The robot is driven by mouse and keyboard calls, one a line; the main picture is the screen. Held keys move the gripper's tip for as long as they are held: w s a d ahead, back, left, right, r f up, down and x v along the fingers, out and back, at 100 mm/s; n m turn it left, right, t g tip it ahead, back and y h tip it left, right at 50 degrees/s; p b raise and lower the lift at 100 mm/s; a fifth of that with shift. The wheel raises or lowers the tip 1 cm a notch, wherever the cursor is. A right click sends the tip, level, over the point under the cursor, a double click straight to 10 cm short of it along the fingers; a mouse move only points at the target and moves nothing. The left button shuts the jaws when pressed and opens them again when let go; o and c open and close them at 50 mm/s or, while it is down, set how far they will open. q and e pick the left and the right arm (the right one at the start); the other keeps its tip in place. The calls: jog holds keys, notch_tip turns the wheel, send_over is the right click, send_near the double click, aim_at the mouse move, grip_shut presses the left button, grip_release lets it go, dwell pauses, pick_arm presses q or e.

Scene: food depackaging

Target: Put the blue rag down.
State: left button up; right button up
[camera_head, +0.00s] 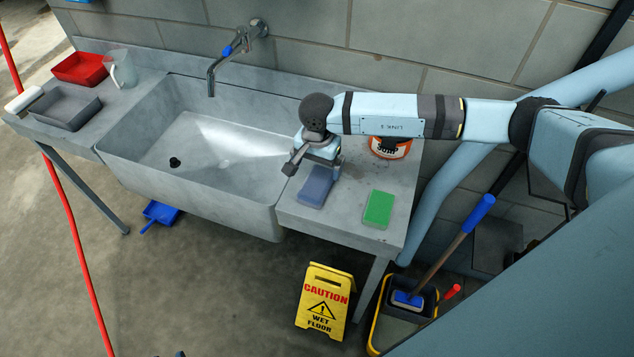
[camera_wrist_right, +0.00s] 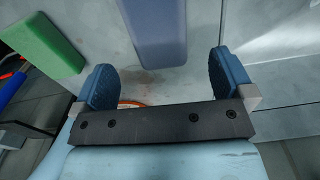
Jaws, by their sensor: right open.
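The blue rag (camera_head: 316,187), a flat blue-grey block, lies on the counter to the right of the sink basin. My right gripper (camera_head: 312,164) is just behind and above it in the head view. In the right wrist view the rag (camera_wrist_right: 152,30) shows beyond the gap between the two blue fingers of my right gripper (camera_wrist_right: 163,75). These fingers are wide apart with nothing held between them. My left gripper does not show.
A green sponge (camera_head: 378,209) lies right of the rag, and a soap tub (camera_head: 390,148) stands behind it. The sink (camera_head: 210,150) is to the left, under a faucet (camera_head: 212,75). A yellow wet-floor sign (camera_head: 323,300) and mop bucket (camera_head: 372,320) stand below.

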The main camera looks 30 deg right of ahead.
aim_at(317, 180)
notch_tip(317, 180, up, 7)
jog(key=b, duration=0.1)
jog(key=s+a+r+m+t+y, duration=0.1)
jog(key=s+a+m+t+y, duration=0.1)
jog(key=s+a+m+y, duration=0.65)
jog(key=s+a+r+m+t+y, duration=0.2)
jog(key=s+a+m+y, duration=0.1)
jog(key=a+m+y, duration=1.05)
jog(key=w+d+f+m+t+h, duration=0.1)
jog(key=d+f+m+t+h, duration=0.35)
jog(key=m, duration=0.55)
jog(key=d+f+m+t+h, duration=0.25)
jog(key=m+t+h, duration=0.4)
jog(key=m, duration=0.45)
jog(key=s+d+f+m+g+h, duration=0.2)
jog(key=s+d+f+m+h, duration=0.2)
jog(key=s+f+m, duration=0.2)
jog(key=s+d+f+m+g+h, duration=0.2)
jog(key=s+d+f+m+h, duration=0.2)
jog(key=f+m, duration=0.5)
jog(key=shift+s+f, duration=0.5)
jog(key=shift+s, duration=0.55)
